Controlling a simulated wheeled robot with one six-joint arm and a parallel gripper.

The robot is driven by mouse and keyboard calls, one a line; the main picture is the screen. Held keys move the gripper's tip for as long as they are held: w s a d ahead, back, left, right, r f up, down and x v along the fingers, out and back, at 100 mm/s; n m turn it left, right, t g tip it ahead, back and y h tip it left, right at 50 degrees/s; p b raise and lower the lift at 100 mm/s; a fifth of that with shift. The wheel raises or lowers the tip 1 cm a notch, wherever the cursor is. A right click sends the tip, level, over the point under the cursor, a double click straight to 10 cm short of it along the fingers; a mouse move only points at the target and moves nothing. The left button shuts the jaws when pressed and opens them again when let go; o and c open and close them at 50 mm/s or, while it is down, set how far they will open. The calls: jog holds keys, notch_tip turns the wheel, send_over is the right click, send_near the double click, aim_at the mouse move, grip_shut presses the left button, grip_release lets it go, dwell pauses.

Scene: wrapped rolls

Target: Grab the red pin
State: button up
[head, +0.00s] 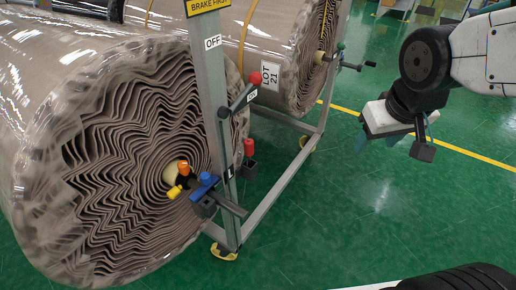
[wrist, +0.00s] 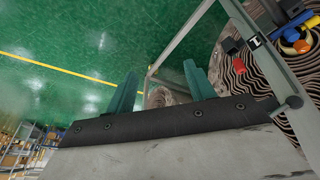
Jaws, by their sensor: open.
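The red pin (head: 248,147) is a small red cylinder seated in a dark block (head: 250,165) beside the grey frame post, in front of the roll. In the wrist view, the red pin (wrist: 239,70) shows at the upper right, next to its dark block. My gripper (head: 378,143) hangs to the right of the frame, well apart from the pin. In the wrist view, my gripper (wrist: 160,70) has its two teal fingers spread with nothing between them. The pin lies to the right of the fingers there.
A lever with a red ball knob (head: 255,78) sticks out from the post (head: 214,110) above the pin. Orange, yellow and blue parts (head: 207,180) sit at the near roll's core. A second wrapped roll (head: 290,50) stands behind. The green floor (head: 370,215) is clear below my gripper.

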aim_at(246, 144)
jog(key=w+a+f+n+t+y, duration=0.15)
jog(key=w+a+f, duration=0.25)
jog(key=w, duration=0.4)
jog(key=w+a+f+n+t+y, duration=0.1)
jog(key=w+a+f+n+t, duration=0.15)
jog(key=w+f, duration=0.35)
jog(key=w+a+f+n+y, duration=0.1)
jog(key=a+f+y, duration=0.1)
jog(key=a, duration=0.3)
jog(key=w+a+f+n+t+y, duration=0.1)
jog(key=w+a+f+y, duration=0.1)
jog(key=a, duration=0.3)
jog(key=w+a+f+n+t+y, duration=0.1)
jog(key=a+f+y, duration=0.2)
jog(key=a+f, duration=0.1)
jog(key=shift+w+a+f, duration=0.2)
jog(key=shift+w+a, duration=0.2)
jog(key=x, duration=0.7)
jog(key=shift+w+r, duration=0.1)
jog(key=shift+r, duration=0.1)
jog(key=shift+c, duration=0.3)
jog(key=c, duration=1)
